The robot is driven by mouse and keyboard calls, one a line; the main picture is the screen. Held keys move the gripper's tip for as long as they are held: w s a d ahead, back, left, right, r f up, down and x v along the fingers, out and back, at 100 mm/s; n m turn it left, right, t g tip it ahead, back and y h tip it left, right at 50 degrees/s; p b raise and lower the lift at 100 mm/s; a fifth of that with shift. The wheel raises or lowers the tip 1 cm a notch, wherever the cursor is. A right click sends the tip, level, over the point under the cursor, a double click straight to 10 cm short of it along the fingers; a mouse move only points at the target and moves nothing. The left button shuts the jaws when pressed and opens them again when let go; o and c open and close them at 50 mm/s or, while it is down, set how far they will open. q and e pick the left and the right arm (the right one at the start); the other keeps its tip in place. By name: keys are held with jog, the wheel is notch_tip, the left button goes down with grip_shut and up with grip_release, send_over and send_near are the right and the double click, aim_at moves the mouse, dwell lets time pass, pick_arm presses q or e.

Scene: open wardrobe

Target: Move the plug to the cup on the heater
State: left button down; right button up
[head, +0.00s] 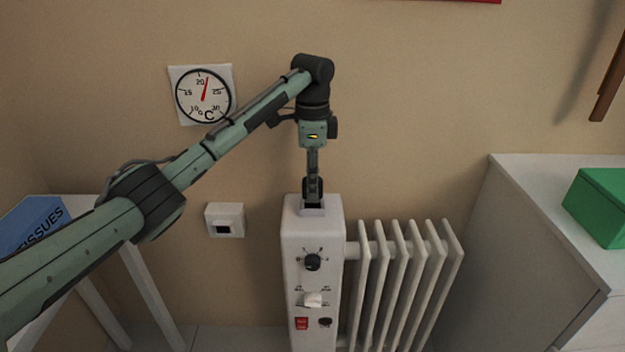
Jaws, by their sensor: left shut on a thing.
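My left gripper (313,188) points straight down at the top of the white heater (293,240). Its fingers are shut on a small dark thing, which I take to be the plug; its shape is mostly hidden by the fingers. The fingertips are at a small square recess or cup (313,211) in the heater's top. I cannot tell whether the held thing touches the cup's bottom. My right gripper is out of view.
The heater front has a black knob (312,262), a white knob (313,299) and a red switch (301,323). A wall socket (225,220) is left.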

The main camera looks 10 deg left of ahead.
pick_arm(q)
jog(key=shift+f, duration=1.2)
jog(key=c, duration=1.2)
grip_release()
notch_tip(320, 180, up, 12)
